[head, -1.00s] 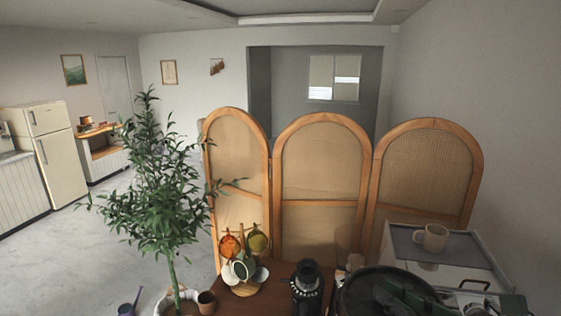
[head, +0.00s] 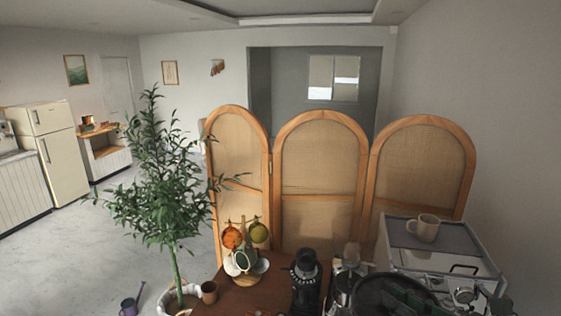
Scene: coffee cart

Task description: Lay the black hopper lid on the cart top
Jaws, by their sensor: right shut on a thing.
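The black hopper lid (head: 370,293) shows as a large dark round disc at the bottom edge, close to my camera. My right gripper (head: 408,301) is shut on it at its right side; the fingertips are dark and hard to make out. The lid hides part of what lies below, and its lower part is cut off by the frame. The brown wooden cart top (head: 240,296) shows to the left of the lid. I cannot tell the lid's height above it. My left gripper is not in view.
A black grinder (head: 306,280) stands on the cart left of the lid, with a metal machine (head: 344,283) beside it. A white espresso machine (head: 440,255) with a mug (head: 424,228) on top is at right. Bare wood shows at front left.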

